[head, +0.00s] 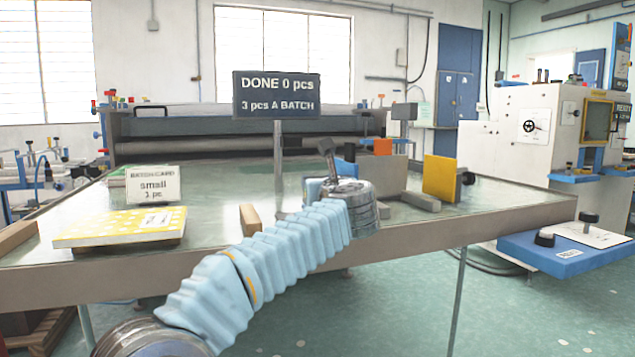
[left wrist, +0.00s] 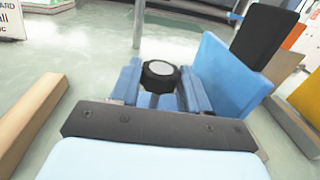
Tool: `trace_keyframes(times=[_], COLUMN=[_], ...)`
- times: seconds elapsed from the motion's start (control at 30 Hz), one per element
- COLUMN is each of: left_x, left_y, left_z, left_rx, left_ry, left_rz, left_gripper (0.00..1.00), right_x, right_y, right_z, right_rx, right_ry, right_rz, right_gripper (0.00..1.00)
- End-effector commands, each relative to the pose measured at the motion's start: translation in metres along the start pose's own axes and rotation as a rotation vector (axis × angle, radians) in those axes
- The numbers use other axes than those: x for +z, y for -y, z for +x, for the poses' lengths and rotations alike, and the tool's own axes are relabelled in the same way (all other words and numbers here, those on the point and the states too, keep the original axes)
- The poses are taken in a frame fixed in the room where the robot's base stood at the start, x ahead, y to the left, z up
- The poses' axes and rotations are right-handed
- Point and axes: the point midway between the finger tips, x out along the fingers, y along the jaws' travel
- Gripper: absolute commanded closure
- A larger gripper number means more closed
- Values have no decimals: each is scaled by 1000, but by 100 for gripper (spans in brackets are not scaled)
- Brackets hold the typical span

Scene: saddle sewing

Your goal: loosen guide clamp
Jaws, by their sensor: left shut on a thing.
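A round black knob with a pale grey top (left wrist: 161,70) stands low over the table in the left wrist view. My left gripper (left wrist: 159,88) has its blue fingers on either side of this knob and is shut on it. A blue upright plate (left wrist: 226,66) with a black block (left wrist: 265,38) stands just right of the fingers. In the head view my left arm reaches over the table and its wrist hides the knob and most of the fingers. The blue plate (head: 345,168) shows partly behind the wrist. My right gripper is in neither view.
On the table (head: 225,185) lie a yellow patterned pad (head: 110,228) and a wooden bar (head: 250,219). A batch card (head: 153,184) reads "small". A yellow plate (head: 438,178), an orange block (head: 383,146) and grey blocks stand right. A dark sign (head: 277,95) rises behind.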

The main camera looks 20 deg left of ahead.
Motion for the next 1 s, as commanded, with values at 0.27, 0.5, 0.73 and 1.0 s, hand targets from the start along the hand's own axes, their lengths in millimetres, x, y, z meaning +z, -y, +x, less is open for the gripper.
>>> trace_keyframes(times=[0.27, 0.5, 0.73, 1.0], left_x=[2, 1, 0, 0], left_y=[4, 4, 3, 3], left_z=[0, 0, 0, 1], left_rx=[147, 204, 215, 214], left_ry=[0, 0, 0, 1], left_rz=[1, 0, 0, 1], left_gripper=[85, 85, 85, 48], right_x=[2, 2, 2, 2], right_y=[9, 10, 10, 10], right_z=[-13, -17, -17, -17], right_rx=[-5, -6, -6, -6], right_ry=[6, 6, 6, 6], right_rz=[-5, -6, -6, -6], right_gripper=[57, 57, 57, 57])
